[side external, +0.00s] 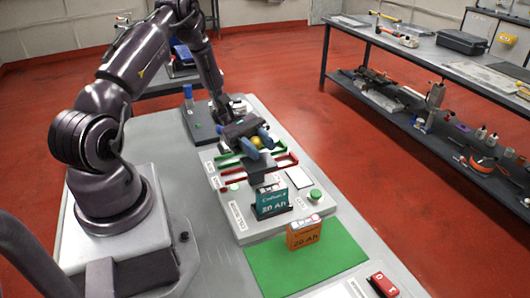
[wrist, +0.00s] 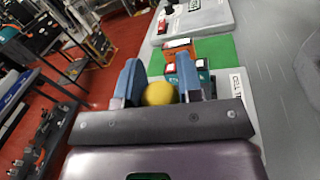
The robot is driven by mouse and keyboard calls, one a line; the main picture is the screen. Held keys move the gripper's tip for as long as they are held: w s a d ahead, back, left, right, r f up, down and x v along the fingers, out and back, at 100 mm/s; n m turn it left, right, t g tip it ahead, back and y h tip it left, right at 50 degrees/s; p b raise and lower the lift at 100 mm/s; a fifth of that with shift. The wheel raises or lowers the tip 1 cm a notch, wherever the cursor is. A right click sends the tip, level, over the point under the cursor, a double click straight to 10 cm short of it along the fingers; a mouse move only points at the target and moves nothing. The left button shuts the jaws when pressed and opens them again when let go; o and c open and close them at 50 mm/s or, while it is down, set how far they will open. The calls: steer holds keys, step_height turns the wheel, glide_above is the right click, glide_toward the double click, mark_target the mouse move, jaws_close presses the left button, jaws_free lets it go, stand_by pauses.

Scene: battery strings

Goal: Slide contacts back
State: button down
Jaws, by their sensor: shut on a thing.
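My gripper (side external: 258,141) is over the middle of the pale fixture (side external: 315,210), its blue fingers shut on a round yellow knob (side external: 255,142). In the wrist view the knob (wrist: 159,93) sits between the two fingers. Red (side external: 236,178) and green (side external: 228,161) bars lie on the fixture under and around the gripper; which part the knob is joined to is hidden. A teal 20 Ah battery (side external: 270,203) stands upright in a dark holder nearer the camera. It shows beyond the fingers in the wrist view (wrist: 203,67).
An orange 20 Ah battery (side external: 303,237) stands on a green mat (side external: 265,268) beside the fixture. A red switch box (side external: 383,285) is at the front right.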

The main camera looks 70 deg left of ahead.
steer(key=c, duration=1.2)
jaws_free()
steer(key=shift+a, duration=0.4)
steer(key=o, duration=0.4)
steer(key=shift+d, duration=0.1)
steer(key=s+a, duration=0.1)
steer(key=a, duration=0.7)
steer(key=s+a, duration=0.1)
steer(key=a, duration=0.3)
steer(key=shift+s+a, duration=0.3)
steer(key=shift+a, duration=0.05)
